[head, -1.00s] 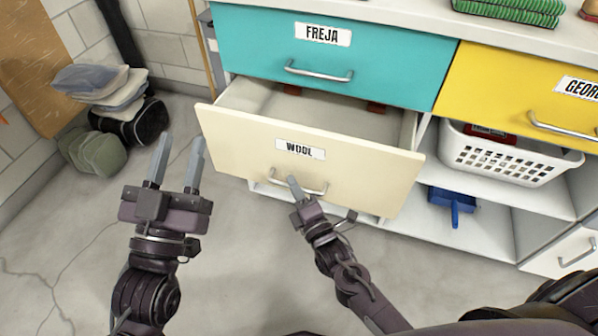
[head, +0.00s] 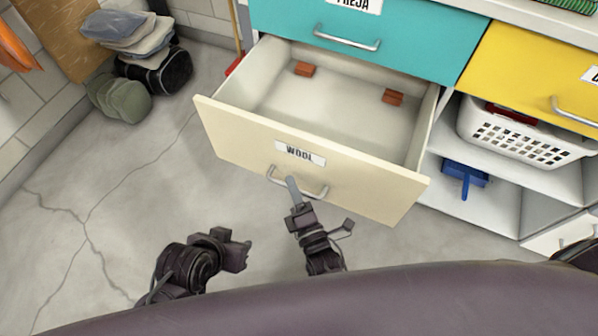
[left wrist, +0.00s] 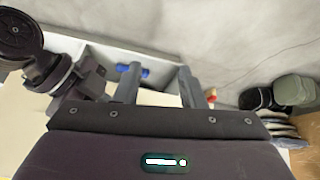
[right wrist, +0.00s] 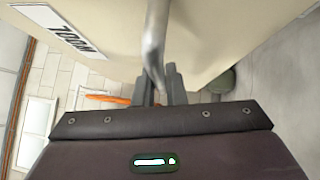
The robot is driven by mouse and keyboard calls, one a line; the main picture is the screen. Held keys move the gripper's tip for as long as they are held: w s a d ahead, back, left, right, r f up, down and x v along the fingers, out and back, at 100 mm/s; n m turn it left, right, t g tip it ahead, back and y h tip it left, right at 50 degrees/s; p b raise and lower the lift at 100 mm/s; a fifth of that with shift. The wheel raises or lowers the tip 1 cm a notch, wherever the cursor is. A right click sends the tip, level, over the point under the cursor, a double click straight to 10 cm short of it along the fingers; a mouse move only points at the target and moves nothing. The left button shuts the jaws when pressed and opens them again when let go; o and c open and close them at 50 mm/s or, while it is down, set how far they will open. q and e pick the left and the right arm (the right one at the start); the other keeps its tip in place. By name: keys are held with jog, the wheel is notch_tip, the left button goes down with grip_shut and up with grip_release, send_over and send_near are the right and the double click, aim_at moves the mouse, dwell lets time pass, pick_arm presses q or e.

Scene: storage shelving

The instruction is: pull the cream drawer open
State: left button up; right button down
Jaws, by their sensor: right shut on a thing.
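The cream drawer (head: 245,141), labelled WOOL, stands pulled well out of the cabinet, its inside exposed. My right gripper (head: 294,187) is shut on the metal bar handle (head: 315,192) of its front. In the right wrist view the handle (right wrist: 154,45) runs between the fingers (right wrist: 160,85), with the drawer front (right wrist: 215,35) close by.
Two red-brown blocks (head: 304,69) (head: 392,97) lie inside the drawer. A teal drawer (head: 400,38) is above, a yellow drawer (head: 530,70) to the right. A white basket (head: 525,140) and blue dustpan (head: 465,175) sit on shelves.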

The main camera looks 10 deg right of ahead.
pick_arm(q)
jog(key=shift+s+a+r+g+y+p, duration=0.1)
jog(key=shift+s+a+g+y+p, duration=0.1)
jog(key=shift+a+g+p, duration=0.25)
jog(key=shift+s+a+g+y+p, duration=0.1)
jog(key=shift+a+g+y+p, duration=0.1)
jog(key=shift+a, duration=0.3)
pick_arm(e)
jog(key=shift+s+a, duration=0.7)
jog(key=shift+s, duration=0.35)
jog(key=shift+s+a, duration=0.7)
jog(key=shift+s, duration=0.3)
jog(key=c, duration=1.5)
grip_release()
pick_arm(q)
jog(key=shift+s+a+r+n+g+p, duration=0.1)
jog(key=shift+s+a+n+g+p, duration=0.2)
jog(key=shift+a+p, duration=0.15)
pick_arm(e)
jog(key=v, duration=0.8)
jog(key=shift+w, duration=0.1)
